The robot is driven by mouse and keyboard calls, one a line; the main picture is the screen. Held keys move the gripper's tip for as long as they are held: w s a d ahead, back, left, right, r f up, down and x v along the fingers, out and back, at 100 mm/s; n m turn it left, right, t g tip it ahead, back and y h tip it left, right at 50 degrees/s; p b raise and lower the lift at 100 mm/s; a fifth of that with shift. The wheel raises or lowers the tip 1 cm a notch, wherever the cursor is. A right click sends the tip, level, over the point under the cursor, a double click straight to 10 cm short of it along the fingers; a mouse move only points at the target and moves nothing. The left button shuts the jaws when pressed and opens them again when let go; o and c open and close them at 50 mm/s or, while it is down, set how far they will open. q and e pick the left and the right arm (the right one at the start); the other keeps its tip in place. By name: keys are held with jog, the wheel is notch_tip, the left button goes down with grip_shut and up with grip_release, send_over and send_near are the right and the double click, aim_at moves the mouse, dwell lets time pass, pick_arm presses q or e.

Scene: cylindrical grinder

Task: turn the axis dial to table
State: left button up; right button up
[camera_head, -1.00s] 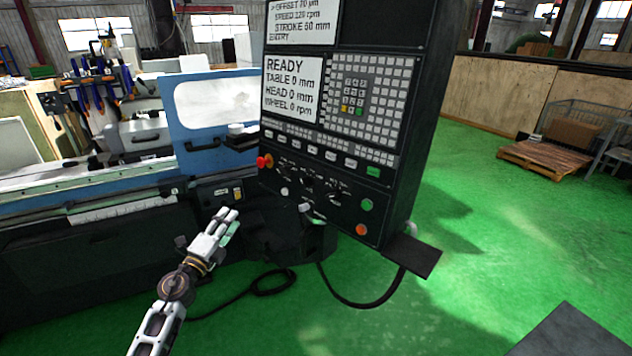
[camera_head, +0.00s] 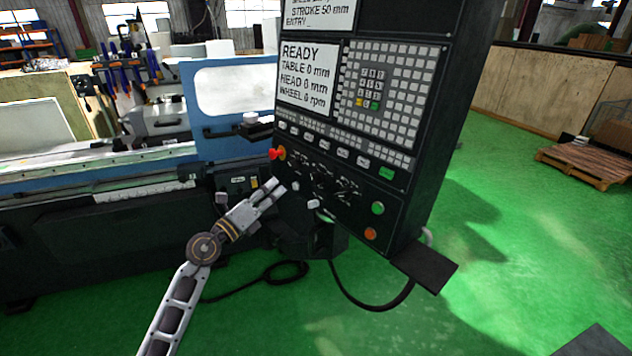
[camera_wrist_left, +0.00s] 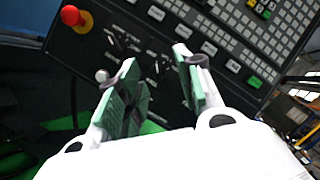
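The black control panel (camera_head: 330,200) stands right of centre, with a row of small dark dials under its keys. The dials also show in the left wrist view (camera_wrist_left: 116,42). Their labels are too small to read, so I cannot tell which is the axis dial. My left gripper (camera_head: 278,189) is just left of the panel's lower left part, below the red stop button (camera_head: 278,154). In the left wrist view its two fingers (camera_wrist_left: 155,56) are apart with nothing held, facing the dial row. The fingers hide part of that row. My right gripper is not in view.
The panel screen (camera_head: 306,78) reads READY, TABLE 0 mm. Pale knobs (camera_head: 313,202) and green (camera_head: 377,208) and orange (camera_head: 370,233) buttons sit low on the panel. A dark shelf (camera_head: 425,266) juts out below. The blue-and-dark grinder (camera_head: 90,235) stands left.

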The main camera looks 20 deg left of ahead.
pick_arm(q)
jog(key=d+f+m+g, duration=0.2)
jog(key=f, duration=0.1)
jog(key=shift+f+m+h, duration=0.1)
jog(key=shift+m+h, duration=0.2)
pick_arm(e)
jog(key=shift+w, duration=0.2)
pick_arm(q)
jog(key=shift+w+d, duration=0.1)
jog(key=p, duration=0.1)
send_near(313, 181)
jog(key=shift+x, duration=1.55)
jog(key=shift+p+x, duration=0.4)
jog(key=shift+x, duration=2.55)
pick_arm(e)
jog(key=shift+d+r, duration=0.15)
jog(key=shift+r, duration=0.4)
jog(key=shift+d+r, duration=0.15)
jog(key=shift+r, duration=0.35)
